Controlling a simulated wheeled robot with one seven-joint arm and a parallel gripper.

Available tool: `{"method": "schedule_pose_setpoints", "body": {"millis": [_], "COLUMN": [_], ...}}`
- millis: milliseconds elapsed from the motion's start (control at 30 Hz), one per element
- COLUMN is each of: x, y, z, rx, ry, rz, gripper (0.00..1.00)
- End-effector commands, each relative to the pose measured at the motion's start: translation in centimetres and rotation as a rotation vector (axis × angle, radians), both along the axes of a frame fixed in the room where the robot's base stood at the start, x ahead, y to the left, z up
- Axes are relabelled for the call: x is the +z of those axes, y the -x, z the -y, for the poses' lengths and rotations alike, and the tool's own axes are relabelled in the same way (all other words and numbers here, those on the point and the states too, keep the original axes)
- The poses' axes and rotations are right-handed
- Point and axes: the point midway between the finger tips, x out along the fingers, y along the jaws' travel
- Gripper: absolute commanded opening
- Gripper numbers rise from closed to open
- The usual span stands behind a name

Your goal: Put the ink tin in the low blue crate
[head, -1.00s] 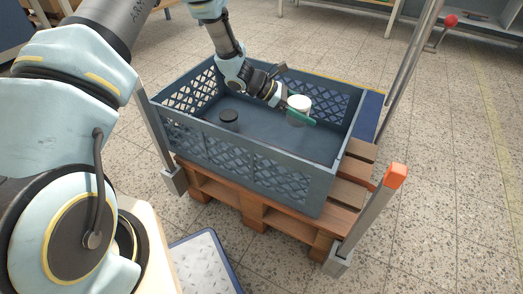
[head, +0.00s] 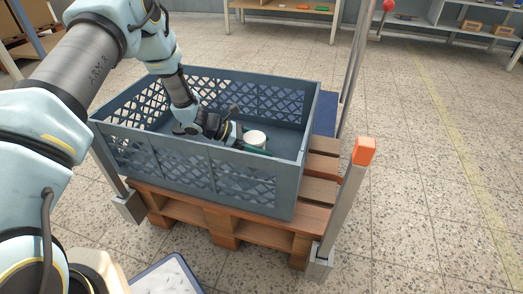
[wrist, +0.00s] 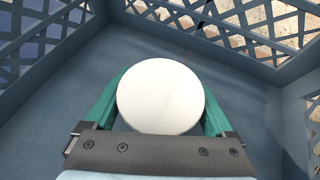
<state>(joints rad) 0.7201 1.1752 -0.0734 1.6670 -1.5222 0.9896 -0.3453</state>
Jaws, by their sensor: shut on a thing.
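The ink tin (head: 255,138) is a short cylinder with a plain white top, and it shows large in the wrist view (wrist: 160,96). My gripper (head: 254,149) has its green fingers shut on the tin's sides. The low blue crate (head: 205,172) is a grey-blue box with lattice walls. My gripper and the tin are down inside it, toward its right part. The tin stands about upright over the crate floor. I cannot tell whether its base touches the floor, as the gripper and front wall hide its lower part.
The crate rests on a wooden pallet (head: 226,219). A metal post with an orange cap (head: 363,151) stands at the front right corner. Shelves (head: 455,22) stand at the back. The floor to the right is clear.

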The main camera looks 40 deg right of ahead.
Motion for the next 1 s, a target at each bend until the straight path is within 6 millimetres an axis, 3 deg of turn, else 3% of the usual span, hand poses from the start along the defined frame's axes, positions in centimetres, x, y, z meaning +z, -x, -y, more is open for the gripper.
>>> {"method": "schedule_pose_setpoints", "body": {"millis": [100, 433, 467, 533, 867, 1000], "x": [-1.5, -1.6, -1.7, -1.6, -1.2, -0.3], "y": [0.1, 0.0, 0.0, 0.0, 0.0, -1.1], "z": [0.0, 0.0, 0.0, 0.0, 0.0, -1.3], "rx": [0.0, 0.0, 0.0, 0.0, 0.0, 0.004], "ry": [0.0, 0.001, -0.001, -0.001, -0.001, 0.0], "rz": [0.0, -0.001, 0.001, 0.001, 0.001, 0.0], "gripper": [0.11, 0.11, 0.89, 0.97, 1.0, 1.0]}}
